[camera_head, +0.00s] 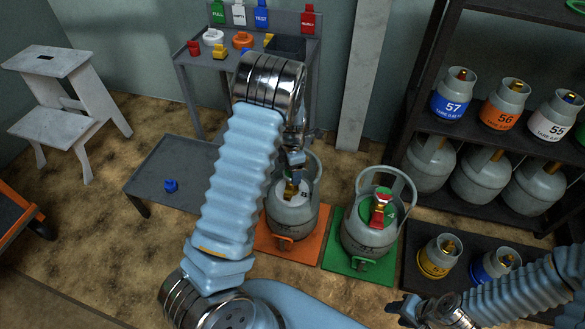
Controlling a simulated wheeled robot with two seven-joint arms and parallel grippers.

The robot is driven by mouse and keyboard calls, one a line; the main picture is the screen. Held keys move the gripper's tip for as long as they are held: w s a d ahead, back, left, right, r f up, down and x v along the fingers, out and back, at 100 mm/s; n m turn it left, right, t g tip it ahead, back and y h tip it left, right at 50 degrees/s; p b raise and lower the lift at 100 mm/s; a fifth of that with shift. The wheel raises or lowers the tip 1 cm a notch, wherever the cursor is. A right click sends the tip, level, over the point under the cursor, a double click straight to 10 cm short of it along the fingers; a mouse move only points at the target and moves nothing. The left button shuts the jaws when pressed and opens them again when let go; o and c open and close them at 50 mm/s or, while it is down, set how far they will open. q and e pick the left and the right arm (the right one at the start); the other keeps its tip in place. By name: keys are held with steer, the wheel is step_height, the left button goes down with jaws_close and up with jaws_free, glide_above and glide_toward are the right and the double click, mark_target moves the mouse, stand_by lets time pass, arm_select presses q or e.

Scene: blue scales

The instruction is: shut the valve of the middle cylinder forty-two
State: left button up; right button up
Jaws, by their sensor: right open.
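A grey cylinder (297,217) stands upright on an orange mat (304,250), partly behind my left arm. Its brass valve (290,190) shows at the top inside the collar. My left gripper (295,166) points down just above this valve. The wrist and arm partly hide it, so I cannot tell whether it touches or is shut. A second grey cylinder (366,236) stands on a green mat (346,262) to the right, with a red valve handle (379,211) and a green top. The cylinder numbers are too small to read surely. My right gripper (401,309) is open and empty at the lower right.
A dark rack (440,121) at right holds small labelled cylinders (506,104) and larger grey ones below. Two small cylinders (437,257) stand on a dark mat. A low grey table (165,165) carries a blue knob (170,186). A step stool (55,105) stands left.

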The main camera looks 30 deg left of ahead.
arm_select(q)
steer(key=m, duration=0.3)
steer(key=shift+m, duration=0.4)
steer(key=m, duration=0.3)
steer(key=shift+m, duration=0.3)
steer(key=m, duration=0.3)
steer(key=shift+m, duration=0.4)
steer(key=m, duration=0.3)
steer(key=shift+m+b, duration=0.3)
steer(key=shift+b, duration=0.05)
steer(key=m, duration=0.3)
steer(key=shift+m+b, duration=0.3)
steer(key=m, duration=0.4)
steer(key=shift+s+m+b, duration=0.1)
steer(key=shift+m+b, duration=0.2)
steer(key=shift+b, duration=0.1)
steer(key=m, duration=0.4)
steer(key=shift+b, duration=0.3)
steer(key=shift+m, duration=1.8)
